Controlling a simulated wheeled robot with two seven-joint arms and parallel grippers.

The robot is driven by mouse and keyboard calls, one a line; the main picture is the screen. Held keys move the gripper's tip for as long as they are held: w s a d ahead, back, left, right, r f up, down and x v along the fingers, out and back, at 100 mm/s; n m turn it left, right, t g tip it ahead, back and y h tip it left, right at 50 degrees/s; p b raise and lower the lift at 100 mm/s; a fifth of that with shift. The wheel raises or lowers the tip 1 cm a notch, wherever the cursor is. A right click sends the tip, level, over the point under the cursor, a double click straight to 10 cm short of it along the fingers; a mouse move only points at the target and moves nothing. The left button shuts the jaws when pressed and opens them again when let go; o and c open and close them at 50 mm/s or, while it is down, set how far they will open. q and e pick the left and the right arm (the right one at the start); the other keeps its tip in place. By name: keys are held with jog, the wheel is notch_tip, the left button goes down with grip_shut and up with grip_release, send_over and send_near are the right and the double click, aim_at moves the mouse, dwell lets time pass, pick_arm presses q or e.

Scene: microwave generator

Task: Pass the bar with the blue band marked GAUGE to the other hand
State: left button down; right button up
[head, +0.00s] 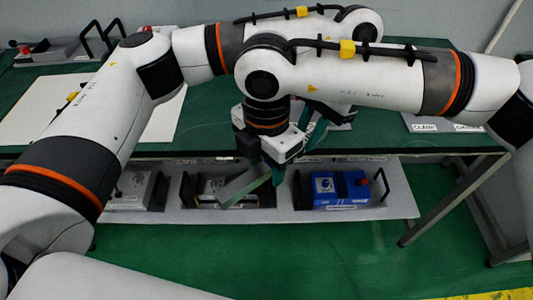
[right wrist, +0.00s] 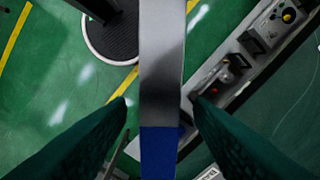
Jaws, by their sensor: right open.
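The bar (right wrist: 162,75) is long and grey and runs top to bottom through the right wrist view. Its blue band (right wrist: 160,150) is near the bottom of that view; no lettering is legible. My right gripper (right wrist: 160,100) is open, with one dark green finger on each side of the bar and gaps between. In the head view my right gripper (head: 252,190) points down at the table's front edge, over the lower shelf. My left wrist is mostly hidden behind my right arm, and its grip cannot be made out.
The green table (head: 380,143) has a white sheet (head: 40,108) at left and grey plates (head: 440,123) at right. The lower shelf (head: 285,214) holds a blue box (head: 340,188) and grey units with black handles (head: 137,190). My two arms cross closely above the table.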

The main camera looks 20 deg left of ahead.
grip_shut()
pick_arm(q)
jog(key=c, duration=1.2)
grip_release()
jog(key=shift+o, duration=0.2)
jog(key=shift+r, duration=0.1)
